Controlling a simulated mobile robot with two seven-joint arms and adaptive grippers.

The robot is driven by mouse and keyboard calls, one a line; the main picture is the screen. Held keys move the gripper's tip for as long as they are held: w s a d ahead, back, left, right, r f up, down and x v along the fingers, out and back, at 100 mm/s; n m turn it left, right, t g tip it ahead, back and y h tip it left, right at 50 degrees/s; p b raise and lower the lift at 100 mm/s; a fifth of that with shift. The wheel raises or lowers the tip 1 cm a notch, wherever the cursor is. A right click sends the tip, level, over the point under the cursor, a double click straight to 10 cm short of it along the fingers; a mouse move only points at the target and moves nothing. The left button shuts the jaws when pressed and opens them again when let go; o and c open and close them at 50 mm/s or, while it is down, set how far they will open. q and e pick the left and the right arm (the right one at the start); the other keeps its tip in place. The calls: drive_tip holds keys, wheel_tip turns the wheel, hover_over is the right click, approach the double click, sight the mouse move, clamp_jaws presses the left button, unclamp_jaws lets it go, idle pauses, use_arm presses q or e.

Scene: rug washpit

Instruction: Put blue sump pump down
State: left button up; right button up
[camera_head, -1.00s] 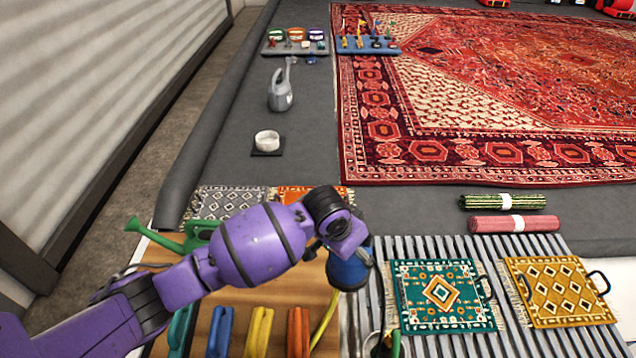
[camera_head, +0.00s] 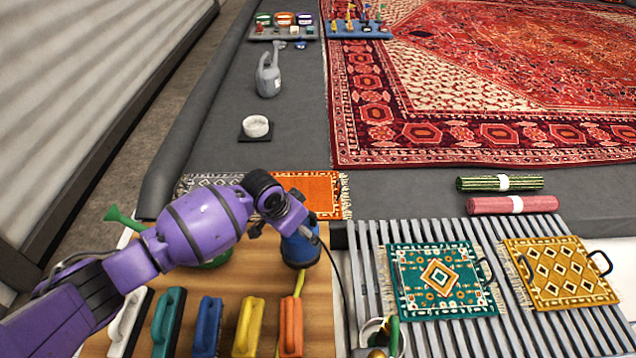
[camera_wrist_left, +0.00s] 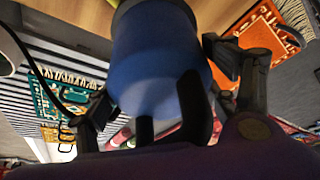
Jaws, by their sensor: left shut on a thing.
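The blue sump pump (camera_head: 300,247) is at the right end of the wooden board (camera_head: 322,290), near its back right part. My left gripper (camera_head: 284,228) reaches over it from the left and is shut on it. In the left wrist view the pump (camera_wrist_left: 158,60) fills the middle, between the dark fingers of my left gripper (camera_wrist_left: 168,112). The pump looks upright and at or very near the board surface; I cannot tell whether its base touches. A dark cord runs down from it on the right. My right gripper is not in view.
Several coloured brushes (camera_head: 207,325) stand along the board's front. A green watering can (camera_head: 124,218) is partly hidden behind my arm. An orange mat (camera_head: 310,188) lies behind the pump. A slatted rack (camera_head: 372,262) with a green rug (camera_head: 440,280) and a yellow rug (camera_head: 560,275) is to the right.

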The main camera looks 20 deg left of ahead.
use_arm(q)
drive_tip(key=shift+w+a, duration=0.15)
drive_tip(key=shift+w, duration=0.1)
drive_tip(key=f, duration=0.1)
drive_tip(key=f+b, duration=0.1)
drive_tip(key=f, duration=0.1)
drive_tip(key=shift+w+a+f+b, duration=0.1)
drive_tip(key=shift+a+f+b, duration=0.1)
drive_tip(key=shift+f+b, duration=0.1)
drive_tip(key=shift+r, duration=0.1)
drive_tip(key=o, duration=2.1)
drive_tip(key=shift+s+f, duration=0.2)
drive_tip(key=shift+f, duration=0.15)
